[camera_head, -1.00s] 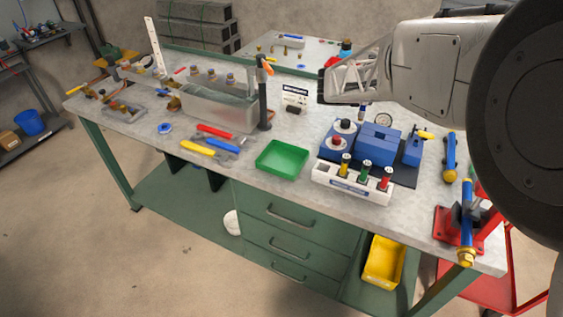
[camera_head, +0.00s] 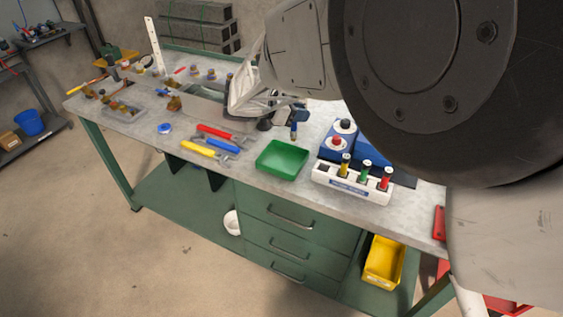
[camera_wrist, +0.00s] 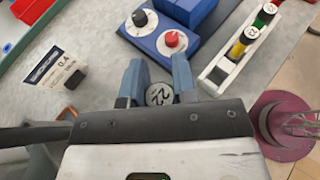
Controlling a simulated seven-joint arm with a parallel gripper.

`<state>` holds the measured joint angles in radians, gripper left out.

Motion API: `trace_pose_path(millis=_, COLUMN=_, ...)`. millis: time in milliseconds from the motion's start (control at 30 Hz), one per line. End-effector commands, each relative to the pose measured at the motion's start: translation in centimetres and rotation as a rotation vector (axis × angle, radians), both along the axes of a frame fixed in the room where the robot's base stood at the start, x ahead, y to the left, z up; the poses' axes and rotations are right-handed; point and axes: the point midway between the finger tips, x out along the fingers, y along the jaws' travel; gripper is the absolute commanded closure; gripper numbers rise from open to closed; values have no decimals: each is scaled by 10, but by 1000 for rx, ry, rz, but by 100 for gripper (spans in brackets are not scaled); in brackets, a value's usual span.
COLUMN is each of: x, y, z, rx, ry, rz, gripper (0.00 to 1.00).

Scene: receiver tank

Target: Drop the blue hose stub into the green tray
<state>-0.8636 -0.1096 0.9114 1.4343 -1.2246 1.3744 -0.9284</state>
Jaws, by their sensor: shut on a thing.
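My gripper (camera_head: 298,118) is shut on the blue hose stub (camera_head: 294,130), which hangs about upright below the fingers. In the wrist view the stub's round pale end with a number on it (camera_wrist: 160,95) shows between the two blue-grey fingers. The green tray (camera_head: 262,165) lies empty on the bench. The tray is not seen in the wrist view.
A white rack (camera_head: 350,190) with yellow, green and red stubs stands right of the tray, with a blue unit with knobs (camera_head: 340,150) behind it. Pliers with coloured handles (camera_head: 215,140) lie to the left. My arm hides the bench's right side.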

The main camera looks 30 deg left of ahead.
Motion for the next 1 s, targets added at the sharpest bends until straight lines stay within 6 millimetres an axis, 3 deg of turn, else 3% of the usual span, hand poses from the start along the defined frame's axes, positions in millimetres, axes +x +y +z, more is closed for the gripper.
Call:
trace_pose_path(millis=233, x=-16, y=11, z=-1, rx=0, ry=0, rz=-20, gripper=99)
trace_pose_path(millis=700, x=-16, y=10, z=-3, rx=0, ry=0, rz=-22, gripper=99)
trace_pose_path(millis=1000, x=-17, y=10, z=-18, rx=-2, ry=2, rz=-22, gripper=99)
